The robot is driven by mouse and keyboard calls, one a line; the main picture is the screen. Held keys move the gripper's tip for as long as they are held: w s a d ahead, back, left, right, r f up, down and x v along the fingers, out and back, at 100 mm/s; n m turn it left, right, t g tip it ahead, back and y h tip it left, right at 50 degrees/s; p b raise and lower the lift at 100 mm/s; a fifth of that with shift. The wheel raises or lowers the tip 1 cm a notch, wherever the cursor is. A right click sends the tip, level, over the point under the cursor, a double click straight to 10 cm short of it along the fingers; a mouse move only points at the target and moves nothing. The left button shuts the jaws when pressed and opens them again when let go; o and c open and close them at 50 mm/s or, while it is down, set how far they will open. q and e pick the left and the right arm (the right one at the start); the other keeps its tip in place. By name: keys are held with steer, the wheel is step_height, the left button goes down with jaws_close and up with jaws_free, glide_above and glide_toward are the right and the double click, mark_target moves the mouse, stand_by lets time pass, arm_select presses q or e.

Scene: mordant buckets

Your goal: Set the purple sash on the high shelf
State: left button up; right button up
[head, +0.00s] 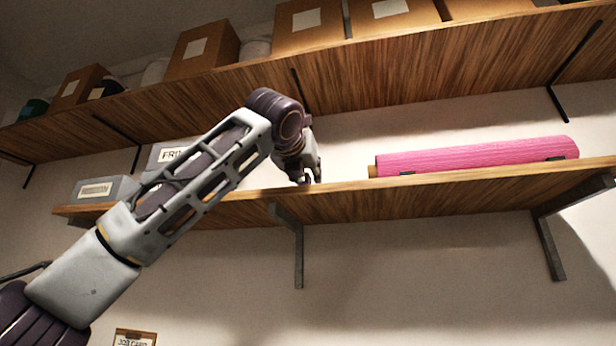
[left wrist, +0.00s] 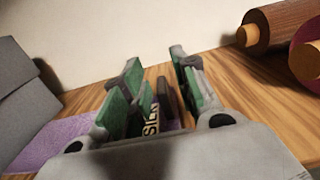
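My left gripper (head: 306,178) is just above the front edge of the lower shelf (head: 400,198) in the head view. In the left wrist view its green-padded fingers (left wrist: 158,78) stand apart. Flat purple cloth, which looks like the sash (left wrist: 42,145), lies on the wood left of the fingers, with a little purple between them. A dark strip with pale letters "SION" (left wrist: 152,118) also shows between the fingers; I cannot tell whether they touch it. The sash is hidden in the head view. The upper shelf (head: 400,75) runs above. My right gripper is out of view.
A pink roll (head: 480,156) lies on the lower shelf to the right. Grey bins (head: 105,189) stand to the left. Cardboard boxes (head: 203,50) stand on the upper shelf. Shelf brackets (head: 298,245) hang below. The shelf between gripper and pink roll looks clear.

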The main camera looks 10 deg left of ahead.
arm_select(q)
steer(key=s+b, duration=0.3)
steer(key=s, duration=0.8)
steer(key=shift+s, duration=0.25)
steer(key=shift+f, duration=0.1)
stand_by(0.5)
